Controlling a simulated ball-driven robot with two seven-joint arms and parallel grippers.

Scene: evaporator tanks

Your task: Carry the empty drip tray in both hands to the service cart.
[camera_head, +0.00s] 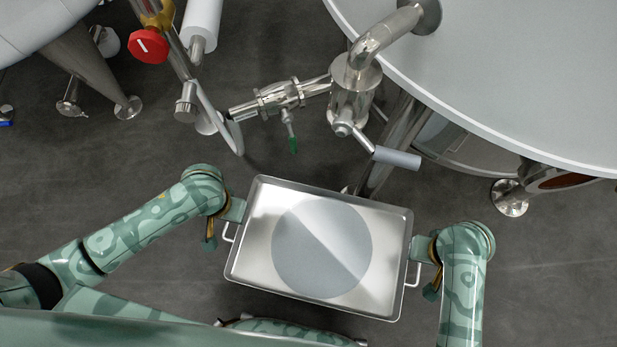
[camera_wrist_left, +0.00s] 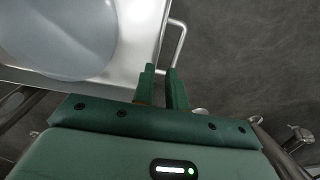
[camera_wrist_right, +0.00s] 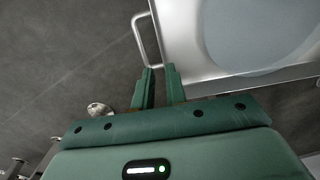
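The drip tray (camera_head: 391,300) is a shallow rectangular metal pan, slightly turned, with a white handle at each short end. A large round grey patch (camera_head: 322,247) shows on its floor; I cannot tell whether it is a marking or a reflection. Nothing stands in it. My left gripper (camera_head: 239,211) is at the left handle, its fingers (camera_wrist_left: 160,72) close together around the handle's end. My right gripper (camera_head: 421,248) is at the right handle, its fingers (camera_wrist_right: 158,70) likewise around the bar. The tray seems held above the floor. No service cart is identifiable.
A steel pipe with valves (camera_head: 352,88) and a green-handled tap (camera_head: 291,130) stands just beyond the tray. A big round tank (camera_head: 500,70) fills the upper right, with a foot (camera_head: 510,198) on the floor. A red knob (camera_head: 148,46) is upper left.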

